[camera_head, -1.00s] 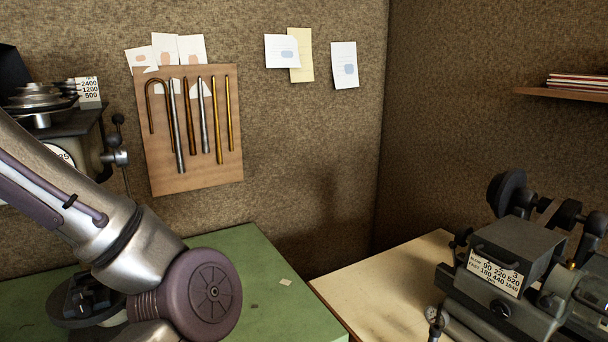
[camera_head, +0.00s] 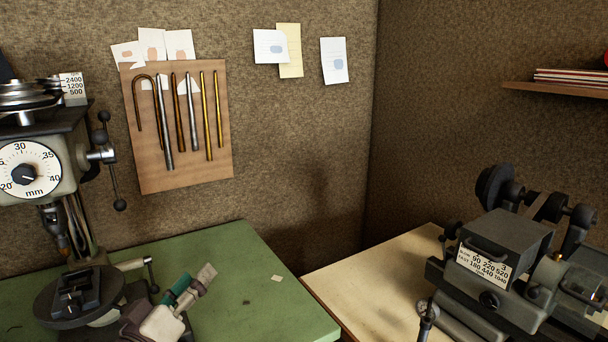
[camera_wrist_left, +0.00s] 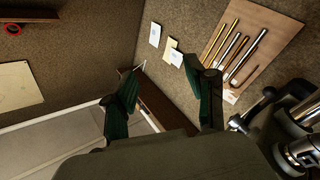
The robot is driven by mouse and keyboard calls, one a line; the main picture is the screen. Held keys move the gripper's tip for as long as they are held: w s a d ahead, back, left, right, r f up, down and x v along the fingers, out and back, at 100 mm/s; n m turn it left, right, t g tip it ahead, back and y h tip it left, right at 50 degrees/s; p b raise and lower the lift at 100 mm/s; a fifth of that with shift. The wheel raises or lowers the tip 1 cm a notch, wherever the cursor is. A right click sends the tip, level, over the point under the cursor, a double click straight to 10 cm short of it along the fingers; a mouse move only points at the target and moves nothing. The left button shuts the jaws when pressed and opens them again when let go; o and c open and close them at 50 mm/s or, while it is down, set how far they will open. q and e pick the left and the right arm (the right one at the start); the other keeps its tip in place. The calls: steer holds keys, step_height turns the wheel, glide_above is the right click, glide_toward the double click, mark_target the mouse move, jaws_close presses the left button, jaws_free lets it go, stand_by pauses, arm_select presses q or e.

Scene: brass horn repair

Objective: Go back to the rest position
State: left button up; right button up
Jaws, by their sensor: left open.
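My left gripper (camera_head: 197,278) shows low in the head view, over the green bench top, with its green-padded fingers pointing up and to the right. In the left wrist view my left gripper (camera_wrist_left: 162,72) has its two dark green fingers spread wide, with nothing between them. It is open and empty. Most of my left arm is out of the head view. My right gripper is in neither view.
A drill press (camera_head: 65,140) with a round table stands just left of the gripper. A lathe (camera_head: 505,250) stands on the pale bench (camera_head: 370,280). A tube board (camera_head: 180,180) hangs on the wall. The green bench's (camera_head: 240,255) right part is mostly clear.

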arm_select(q)
steer(key=s+d+f+m+g+y, duration=0.1)
steer(key=s+f+g, duration=0.1)
steer(key=f, duration=0.5)
steer(key=s+f+m+g, duration=0.1)
steer(key=s+f+g, duration=0.2)
steer(key=f, duration=0.3)
steer(key=s+a+f+m+g+y, duration=0.2)
steer(key=s+f+g, duration=0.3)
steer(key=s+f, duration=0.55)
steer(key=s+a+f+m+g+y, duration=0.15)
steer(key=s+f+g, duration=0.35)
steer(key=s+f, duration=0.5)
steer(key=s+f+g+b, duration=0.1)
steer(key=s+f+b, duration=0.2)
steer(key=f, duration=2.5)
steer(key=s+a+f+g+b, duration=0.1)
steer(key=s+a+f, duration=0.1)
steer(key=s+f, duration=1.4)
steer(key=shift+a+f+y+b, duration=0.25)
steer(key=shift+f+y+b, duration=0.15)
steer(key=shift+f, duration=0.35)
